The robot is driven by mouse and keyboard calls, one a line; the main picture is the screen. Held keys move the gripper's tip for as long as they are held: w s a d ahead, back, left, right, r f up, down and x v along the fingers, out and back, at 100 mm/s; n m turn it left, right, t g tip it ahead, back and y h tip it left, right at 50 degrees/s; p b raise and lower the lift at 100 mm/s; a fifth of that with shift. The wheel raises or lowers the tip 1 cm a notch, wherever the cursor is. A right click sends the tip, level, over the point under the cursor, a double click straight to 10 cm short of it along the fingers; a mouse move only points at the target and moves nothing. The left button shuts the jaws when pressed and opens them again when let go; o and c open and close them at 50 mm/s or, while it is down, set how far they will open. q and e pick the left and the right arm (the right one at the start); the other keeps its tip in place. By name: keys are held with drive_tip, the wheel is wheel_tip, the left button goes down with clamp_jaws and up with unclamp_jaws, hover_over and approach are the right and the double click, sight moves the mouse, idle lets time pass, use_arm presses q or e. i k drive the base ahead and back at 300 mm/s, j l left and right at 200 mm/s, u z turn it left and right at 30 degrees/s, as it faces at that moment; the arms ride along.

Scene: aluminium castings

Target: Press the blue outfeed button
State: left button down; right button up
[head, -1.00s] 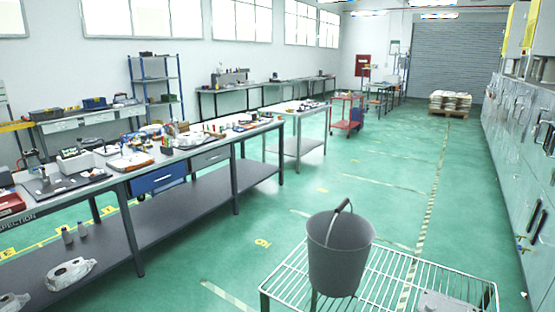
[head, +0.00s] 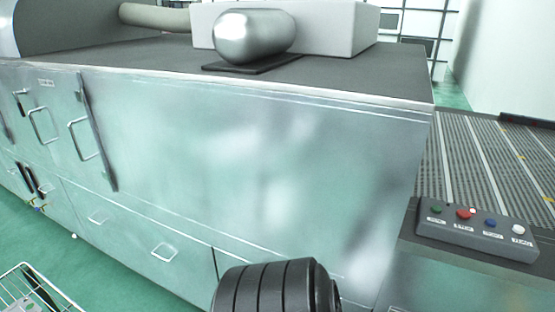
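A grey control box (head: 476,238) sits at the right on the edge beside the conveyor. From left to right it carries a green button (head: 437,209), a red button (head: 464,214), a blue button (head: 490,223) and a white button (head: 519,229). Each has a small label below it, too small to read surely. The blue button is uncovered and nothing touches it. Neither of my grippers is in view.
A metal-fronted machine (head: 240,150) with handles fills the middle and left. The roller or slatted conveyor (head: 490,160) runs behind the control box. A wire rack (head: 38,285) stands at lower left on green floor. A black ribbed part, apparently mine, shows at bottom centre.

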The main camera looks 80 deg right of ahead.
sight(490, 223)
drive_tip(key=z, duration=4.1)
